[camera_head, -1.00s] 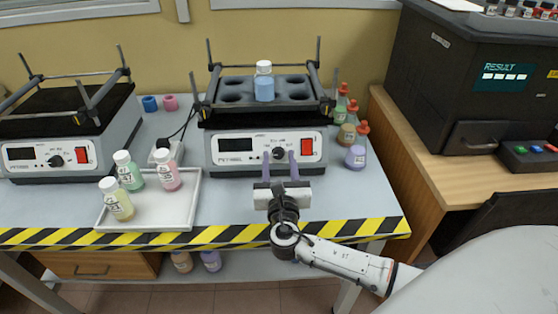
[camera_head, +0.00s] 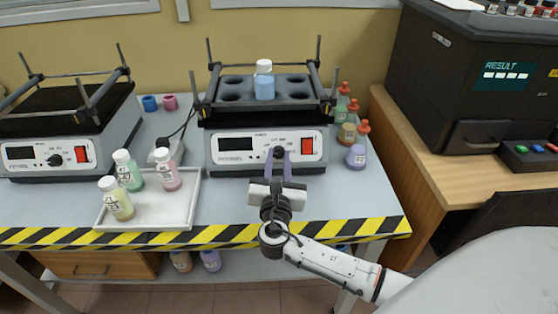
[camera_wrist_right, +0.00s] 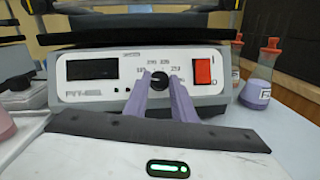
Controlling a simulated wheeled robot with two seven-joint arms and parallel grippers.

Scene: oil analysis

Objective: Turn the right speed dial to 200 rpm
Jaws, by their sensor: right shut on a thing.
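The right speed dial (camera_wrist_right: 159,80) is a black knob on the white front panel of the right shaker (camera_head: 232,150). My right gripper (camera_head: 279,158) is in front of that panel, with its purple fingers closed on the dial from both sides. In the right wrist view the fingers (camera_wrist_right: 159,88) flank the knob, and printed speed marks show around it. The dial's exact setting is too small to tell. The dark display (camera_wrist_right: 92,69) shows no readable digits. My left gripper is not in view.
A red switch (camera_head: 307,146) is just right of the dial. A white tray (camera_head: 150,218) with 3 bottles is at left. Several dropper bottles stand at right, including a purple one (camera_head: 356,156).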

